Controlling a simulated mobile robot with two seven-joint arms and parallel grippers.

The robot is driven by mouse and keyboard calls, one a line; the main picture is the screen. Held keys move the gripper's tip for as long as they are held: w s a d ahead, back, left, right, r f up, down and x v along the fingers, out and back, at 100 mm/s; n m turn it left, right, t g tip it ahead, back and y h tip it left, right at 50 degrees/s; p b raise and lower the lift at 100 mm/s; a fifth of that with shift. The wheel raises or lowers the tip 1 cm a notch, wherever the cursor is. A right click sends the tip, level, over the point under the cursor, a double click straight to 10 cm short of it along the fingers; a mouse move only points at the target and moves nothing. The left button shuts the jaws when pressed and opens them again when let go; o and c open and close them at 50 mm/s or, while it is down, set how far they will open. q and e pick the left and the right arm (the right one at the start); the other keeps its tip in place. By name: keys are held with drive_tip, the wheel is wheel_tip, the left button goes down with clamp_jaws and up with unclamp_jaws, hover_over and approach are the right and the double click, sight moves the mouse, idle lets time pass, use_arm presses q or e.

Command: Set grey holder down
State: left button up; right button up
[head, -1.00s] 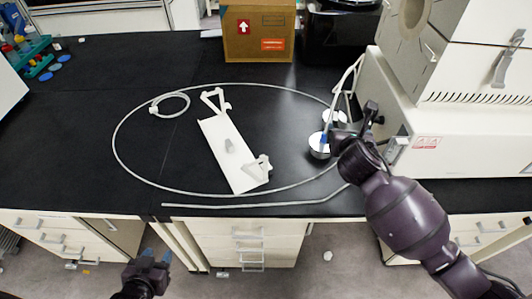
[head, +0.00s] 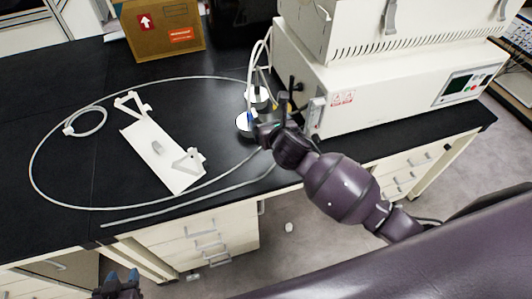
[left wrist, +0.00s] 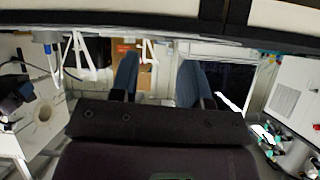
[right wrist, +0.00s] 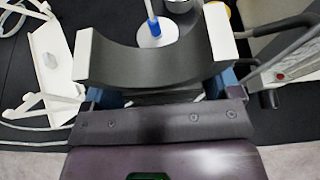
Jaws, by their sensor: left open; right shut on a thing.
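The grey holder (right wrist: 150,66) is a curved grey band with pale ends, seen in the right wrist view. My right gripper (right wrist: 158,97) is shut on it, with blue fingers partly hidden behind the band. My left gripper (head: 122,280) is low, in front of the bench, at the bottom left. Its blue fingers stand apart and empty in the left wrist view (left wrist: 158,80).
A white stand (head: 142,140) with raised end brackets and a small grey piece lies on the black bench (head: 75,130). A long pale tube (head: 130,88) loops around it. The white freeze dryer (head: 385,100) stands right; a cardboard box (head: 165,30) stands behind. The far-left bench is clear.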

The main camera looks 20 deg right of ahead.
wheel_tip(320, 180, down, 9)
drive_tip(key=shift+r+b, duration=0.2)
drive_tip(key=shift+b, duration=0.5)
drive_tip(key=b, duration=0.1)
hover_over(269, 161)
wheel_tip(269, 161, down, 4)
drive_tip(key=shift+f, duration=0.65)
use_arm(q)
drive_tip(key=shift+w+d+f, duration=0.15)
drive_tip(key=shift+w+f, duration=0.5)
drive_tip(key=shift+f+b, duration=0.1)
drive_tip(key=shift+b, duration=0.2)
use_arm(e)
drive_tip(key=shift+f, duration=0.15)
drive_tip(key=o, duration=0.9)
